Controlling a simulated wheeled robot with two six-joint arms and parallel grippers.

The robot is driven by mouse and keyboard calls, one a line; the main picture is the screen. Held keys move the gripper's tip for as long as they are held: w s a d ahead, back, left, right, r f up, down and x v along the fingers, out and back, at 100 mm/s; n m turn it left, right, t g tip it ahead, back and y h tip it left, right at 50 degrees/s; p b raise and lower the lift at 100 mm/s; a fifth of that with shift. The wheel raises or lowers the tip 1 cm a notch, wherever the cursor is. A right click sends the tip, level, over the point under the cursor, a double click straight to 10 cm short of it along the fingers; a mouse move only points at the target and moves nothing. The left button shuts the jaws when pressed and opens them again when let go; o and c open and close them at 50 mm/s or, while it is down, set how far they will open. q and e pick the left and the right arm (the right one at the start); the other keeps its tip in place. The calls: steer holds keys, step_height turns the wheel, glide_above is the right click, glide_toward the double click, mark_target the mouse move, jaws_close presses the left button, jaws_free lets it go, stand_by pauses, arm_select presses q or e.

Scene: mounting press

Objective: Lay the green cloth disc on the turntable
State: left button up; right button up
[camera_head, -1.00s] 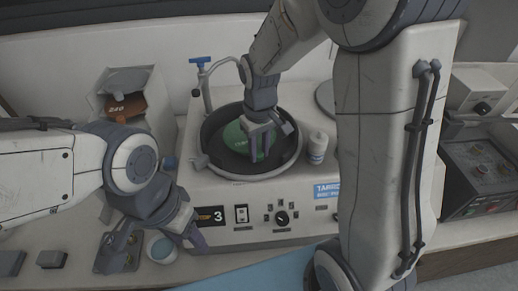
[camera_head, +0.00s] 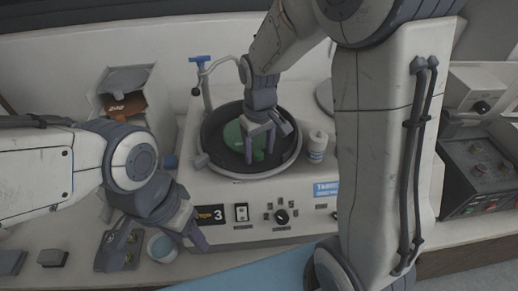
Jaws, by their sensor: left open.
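The green cloth disc (camera_head: 233,133) lies inside the dark round bowl of the turntable (camera_head: 286,160), on its bottom as far as I can see. My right gripper (camera_head: 260,147) reaches down into the bowl over the disc. Its two fingers stand apart with green showing between them, and it looks open. The fingers and wrist hide part of the disc. My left gripper (camera_head: 158,232) is open at the machine's front left, above a small round jar (camera_head: 162,248), away from the disc.
A white bottle (camera_head: 317,146) stands right of the bowl. A blue-handled tap (camera_head: 201,64) rises behind it. An open box with brown packets (camera_head: 126,104) is at left. A control box (camera_head: 478,170) stands at right. A blue mat (camera_head: 260,272) lies in front.

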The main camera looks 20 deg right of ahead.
step_height(320, 180, up, 10)
steer(key=b, duration=0.1)
steer(key=shift+r, duration=0.25)
stand_by(0.4)
steer(key=s+a+f+n, duration=0.2)
steer(key=s+a+f, duration=0.1)
steer(key=s, duration=0.7)
steer(key=s+a+f+n+y, duration=0.1)
steer(key=s+a+f+n, duration=0.1)
steer(key=s+a, duration=0.4)
steer(key=s+f, duration=0.1)
steer(key=s, duration=0.3)
steer(key=shift+a+f, duration=0.25)
steer(key=shift+a, duration=0.05)
